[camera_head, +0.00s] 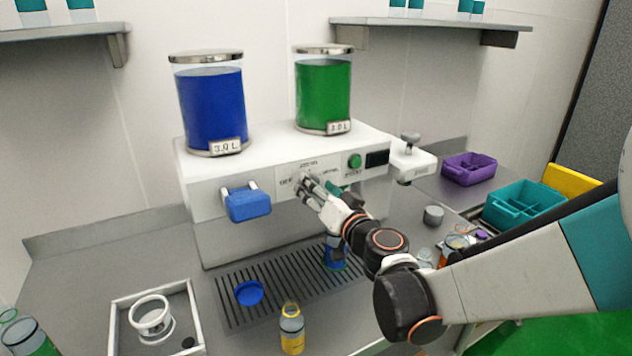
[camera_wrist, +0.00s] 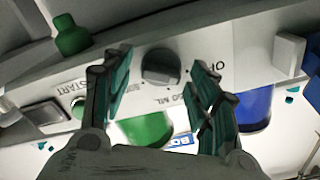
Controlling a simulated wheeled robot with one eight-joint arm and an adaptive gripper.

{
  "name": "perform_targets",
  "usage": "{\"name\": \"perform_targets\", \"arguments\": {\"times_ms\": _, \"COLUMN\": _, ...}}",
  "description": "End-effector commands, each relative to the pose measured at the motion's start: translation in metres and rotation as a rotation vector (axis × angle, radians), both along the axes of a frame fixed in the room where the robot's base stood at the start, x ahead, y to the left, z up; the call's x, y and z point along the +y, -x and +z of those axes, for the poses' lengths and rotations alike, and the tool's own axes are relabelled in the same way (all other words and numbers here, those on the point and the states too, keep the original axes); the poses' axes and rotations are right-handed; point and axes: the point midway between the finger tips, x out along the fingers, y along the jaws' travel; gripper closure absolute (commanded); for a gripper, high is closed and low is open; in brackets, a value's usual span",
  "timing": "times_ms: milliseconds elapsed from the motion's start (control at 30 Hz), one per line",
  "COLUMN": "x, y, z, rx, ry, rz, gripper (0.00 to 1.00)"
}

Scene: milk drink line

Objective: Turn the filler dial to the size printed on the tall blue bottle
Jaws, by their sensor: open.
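The filler dial (camera_wrist: 162,67) is a dark round knob on the white machine's front panel, with printed markings around it, one reading OFF. In the wrist view it lies between and just beyond the teal-padded fingers of my gripper (camera_wrist: 160,88). The fingers are apart, and I cannot tell whether they touch it. In the head view my gripper (camera_head: 308,186) is at the panel and covers the dial. A blue bottle (camera_head: 336,256) stands on the drip grate (camera_head: 225,303) below, partly hidden by my arm; its printed size is not readable.
A blue block-shaped handle (camera_head: 247,205) sticks out left of the panel. A green button (camera_head: 355,161) is to its right. Purple (camera_head: 470,168) and teal bins (camera_head: 522,205) stand right.

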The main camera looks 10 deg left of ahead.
Motion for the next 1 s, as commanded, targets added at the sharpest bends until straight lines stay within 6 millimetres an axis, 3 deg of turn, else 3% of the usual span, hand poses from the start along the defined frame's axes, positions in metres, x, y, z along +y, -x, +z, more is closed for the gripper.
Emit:
{"name": "perform_targets", "arguments": {"times_ms": 300, "x": 0.0011, "y": -0.0001, "z": -0.0001, "rx": 0.000, "ry": 0.000, "rz": 0.000, "gripper": 0.48}}
{"name": "perform_targets", "arguments": {"times_ms": 500, "x": 0.0011, "y": -0.0001, "z": 0.0000, "rx": 0.000, "ry": 0.000, "rz": 0.000, "gripper": 0.90}}
{"name": "perform_targets", "arguments": {"times_ms": 1000, "x": 0.0007, "y": -0.0003, "z": -0.0003, "rx": 0.053, "ry": -0.078, "rz": 0.000, "gripper": 0.90}}
